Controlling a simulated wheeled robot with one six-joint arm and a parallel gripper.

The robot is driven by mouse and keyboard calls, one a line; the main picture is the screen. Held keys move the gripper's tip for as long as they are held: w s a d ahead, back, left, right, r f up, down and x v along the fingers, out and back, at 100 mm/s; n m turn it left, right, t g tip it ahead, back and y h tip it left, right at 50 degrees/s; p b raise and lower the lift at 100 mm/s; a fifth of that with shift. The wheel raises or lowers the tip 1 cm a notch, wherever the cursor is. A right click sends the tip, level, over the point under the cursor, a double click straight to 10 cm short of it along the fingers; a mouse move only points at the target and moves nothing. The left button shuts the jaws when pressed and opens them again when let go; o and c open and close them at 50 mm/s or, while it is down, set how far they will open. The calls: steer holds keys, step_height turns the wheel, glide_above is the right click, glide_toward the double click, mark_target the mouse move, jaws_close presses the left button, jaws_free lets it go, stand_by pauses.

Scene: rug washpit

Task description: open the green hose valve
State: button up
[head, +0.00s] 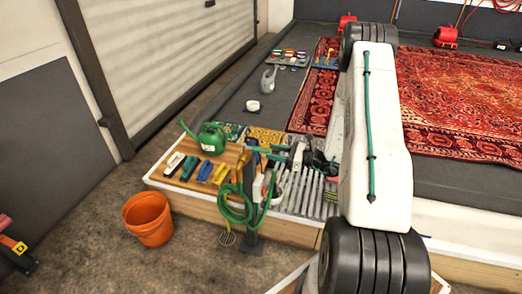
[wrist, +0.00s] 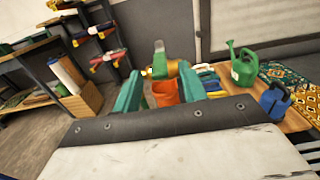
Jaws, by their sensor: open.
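The hose valve, a brass body with a pale green handle (wrist: 159,50), shows in the wrist view just beyond and between my fingertips. A green hose (head: 238,207) hangs coiled on a dark post (head: 249,190) at the bench's front edge in the head view. My gripper (wrist: 162,76) is open, with one teal finger on each side of the valve's line of sight. I cannot tell whether either finger touches it. In the head view my gripper (head: 264,151) is above the post's top, and it and the arm hide the valve there.
A wooden bench top (head: 158,181) holds brushes (head: 205,171) and a green watering can (head: 210,139). A blue jug (wrist: 274,101) stands at right in the wrist view. An orange bucket (head: 148,219) stands on the floor, left of the post. Red patterned rugs (head: 455,95) lie behind.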

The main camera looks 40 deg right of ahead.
mark_target(261, 149)
steer(key=x, duration=0.5)
steer(key=shift+w+a, duration=0.15)
steer(key=shift+w, duration=0.05)
jaws_close()
